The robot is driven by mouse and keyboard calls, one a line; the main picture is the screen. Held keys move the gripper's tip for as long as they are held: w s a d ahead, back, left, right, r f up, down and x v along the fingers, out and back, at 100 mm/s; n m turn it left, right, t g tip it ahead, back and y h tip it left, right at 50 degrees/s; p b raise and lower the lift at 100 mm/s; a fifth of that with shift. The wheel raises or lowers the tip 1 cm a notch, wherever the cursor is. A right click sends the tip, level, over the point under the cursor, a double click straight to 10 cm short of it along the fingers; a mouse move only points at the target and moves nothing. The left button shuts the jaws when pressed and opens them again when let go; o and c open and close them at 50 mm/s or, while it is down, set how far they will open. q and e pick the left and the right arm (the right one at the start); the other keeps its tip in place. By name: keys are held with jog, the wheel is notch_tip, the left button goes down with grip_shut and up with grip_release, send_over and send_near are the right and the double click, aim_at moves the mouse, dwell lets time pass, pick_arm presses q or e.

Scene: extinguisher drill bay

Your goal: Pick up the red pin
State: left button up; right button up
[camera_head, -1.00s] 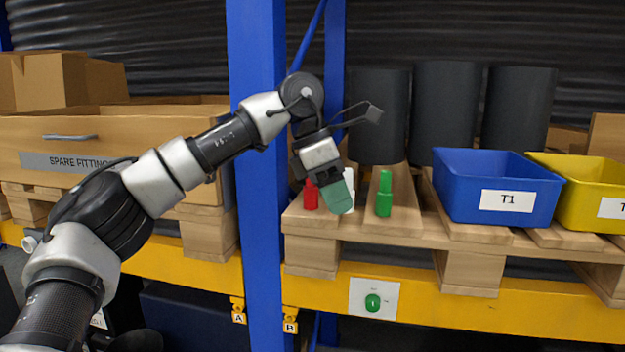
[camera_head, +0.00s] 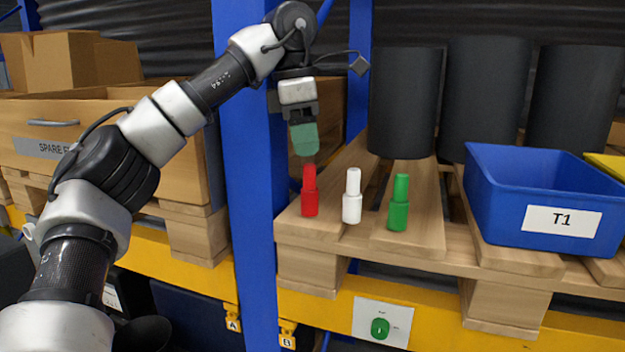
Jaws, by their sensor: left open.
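The red pin (camera_head: 310,192) stands upright on the wooden pallet (camera_head: 345,240) at its left end, close to the blue post. A white pin (camera_head: 352,198) and a green pin (camera_head: 399,204) stand upright to its right in a row. My left gripper (camera_head: 305,150) points down just above and behind the top of the red pin in the picture. Its green fingertip shows; the other finger is hidden. It holds nothing that I can see. The red pin appears clear of the fingers, but the exact gap is hard to tell. My right gripper is not in view.
The blue post (camera_head: 250,240) rises directly left of the red pin. A blue bin (camera_head: 560,218) marked T1 stands on the pallet at right, with a yellow bin (camera_head: 608,164) beyond. Dark cylinders (camera_head: 404,100) stand behind the pins. A wooden drawer box (camera_head: 95,140) is at left.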

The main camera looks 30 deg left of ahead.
aim_at(309, 164)
pick_arm(q)
jog(key=shift+s+f, duration=0.1)
jog(key=shift+f, duration=0.7)
jog(key=f, duration=0.2)
jog(key=w+f, duration=0.1)
jog(key=f, duration=0.1)
jog(key=shift+d+f, duration=0.1)
jog(key=shift+f, duration=0.05)
jog(key=shift+s, duration=0.1)
jog(key=shift+c, duration=1.4)
grip_shut()
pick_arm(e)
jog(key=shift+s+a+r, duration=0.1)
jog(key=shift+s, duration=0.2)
